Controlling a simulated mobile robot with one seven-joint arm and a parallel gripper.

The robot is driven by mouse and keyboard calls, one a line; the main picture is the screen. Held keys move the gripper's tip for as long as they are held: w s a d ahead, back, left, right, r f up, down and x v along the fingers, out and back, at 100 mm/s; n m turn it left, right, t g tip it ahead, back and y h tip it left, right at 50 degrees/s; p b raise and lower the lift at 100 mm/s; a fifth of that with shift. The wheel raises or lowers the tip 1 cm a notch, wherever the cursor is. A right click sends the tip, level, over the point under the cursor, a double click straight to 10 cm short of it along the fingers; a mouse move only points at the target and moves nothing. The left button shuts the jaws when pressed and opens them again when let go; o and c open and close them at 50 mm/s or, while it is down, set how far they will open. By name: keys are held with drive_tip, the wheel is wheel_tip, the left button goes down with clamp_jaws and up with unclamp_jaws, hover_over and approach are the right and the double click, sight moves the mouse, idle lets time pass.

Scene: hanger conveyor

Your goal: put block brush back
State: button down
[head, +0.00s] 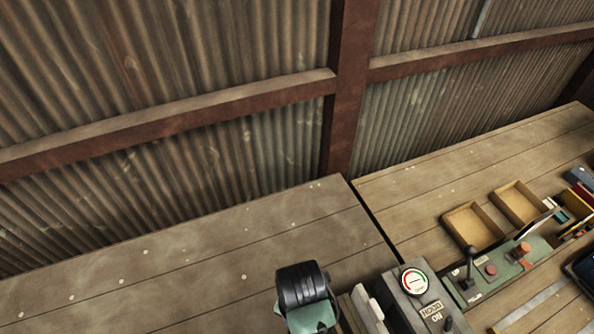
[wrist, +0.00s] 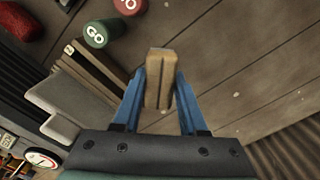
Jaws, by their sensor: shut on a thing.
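The block brush (wrist: 160,78), a pale wooden block with a lengthwise groove in view, is between the two blue fingers of my gripper (wrist: 159,88) in the wrist view. The fingers are shut on its sides and it points away from the palm. No bristles show, and I cannot tell whether it touches the bench below. In the head view my dark wrist end shows at the bottom middle, but the fingers and the brush are not visible there.
A gauge box (head: 413,282), a lever panel (head: 500,265) and two shallow wooden trays (head: 470,227) stand right. The bench (head: 190,262) at left is clear.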

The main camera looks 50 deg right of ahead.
drive_tip(key=shift+f, duration=3.35)
drive_tip(key=shift+f, duration=0.15)
drive_tip(key=shift+c, duration=2.2)
unclamp_jaws()
wheel_tip(320, 180, up, 12)
drive_tip(key=shift+r, duration=0.15)
drive_tip(key=shift+w, duration=0.1)
